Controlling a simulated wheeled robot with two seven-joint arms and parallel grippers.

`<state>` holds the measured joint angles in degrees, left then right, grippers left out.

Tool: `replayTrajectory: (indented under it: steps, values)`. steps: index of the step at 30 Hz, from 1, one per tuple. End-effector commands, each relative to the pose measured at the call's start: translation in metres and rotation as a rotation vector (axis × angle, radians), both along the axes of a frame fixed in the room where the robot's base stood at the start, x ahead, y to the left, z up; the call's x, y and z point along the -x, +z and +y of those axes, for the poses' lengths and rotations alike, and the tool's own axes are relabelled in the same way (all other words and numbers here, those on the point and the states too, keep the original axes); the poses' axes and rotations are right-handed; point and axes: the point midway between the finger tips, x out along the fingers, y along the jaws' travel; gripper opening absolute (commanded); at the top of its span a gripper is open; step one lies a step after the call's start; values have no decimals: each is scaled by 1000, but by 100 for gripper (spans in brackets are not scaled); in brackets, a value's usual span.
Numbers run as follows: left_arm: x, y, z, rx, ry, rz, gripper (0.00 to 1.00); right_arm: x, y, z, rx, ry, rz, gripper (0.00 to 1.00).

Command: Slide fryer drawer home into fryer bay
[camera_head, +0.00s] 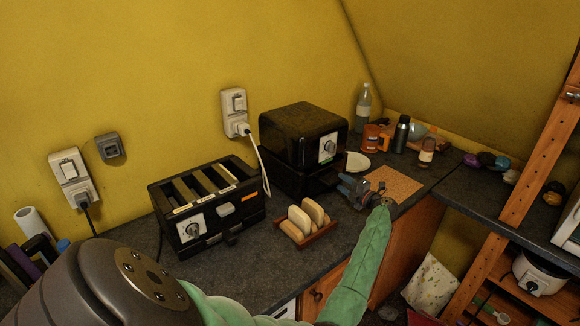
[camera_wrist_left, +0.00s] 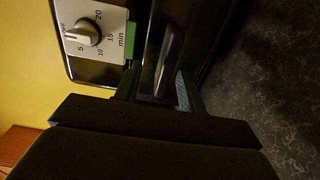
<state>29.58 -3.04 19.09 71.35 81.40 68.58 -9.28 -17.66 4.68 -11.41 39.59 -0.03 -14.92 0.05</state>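The fryer (camera_head: 303,125) is a black box with a round dial, standing on the dark worktop against the yellow wall. Its black drawer (camera_head: 312,181) is at the bottom and its front stands a little forward of the body; how far is hard to tell. In the left wrist view the drawer's handle (camera_wrist_left: 172,55) shows beside the dial panel (camera_wrist_left: 92,35). My left gripper (camera_head: 350,190) is at the drawer front, its fingers (camera_wrist_left: 158,85) apart on either side of the handle's end. Contact is unclear. My right gripper is not in view.
A toaster (camera_head: 207,203) and a bread rack (camera_head: 308,225) stand left of and in front of the fryer. A white cord (camera_head: 262,165) hangs by the fryer.

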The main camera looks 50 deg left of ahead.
Motion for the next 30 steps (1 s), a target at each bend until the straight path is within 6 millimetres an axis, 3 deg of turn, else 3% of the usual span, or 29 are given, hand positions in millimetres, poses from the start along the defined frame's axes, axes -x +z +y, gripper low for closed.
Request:
replayTrajectory:
  steps: [1, 16, 30]
  values:
    - [0, -17, -2, 0, 0, 0, 40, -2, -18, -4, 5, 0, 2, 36]
    - [1, -17, -17, 1, 0, 0, 40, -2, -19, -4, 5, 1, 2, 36]
    - [1, -17, -19, 1, 0, 0, 40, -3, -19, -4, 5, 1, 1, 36]
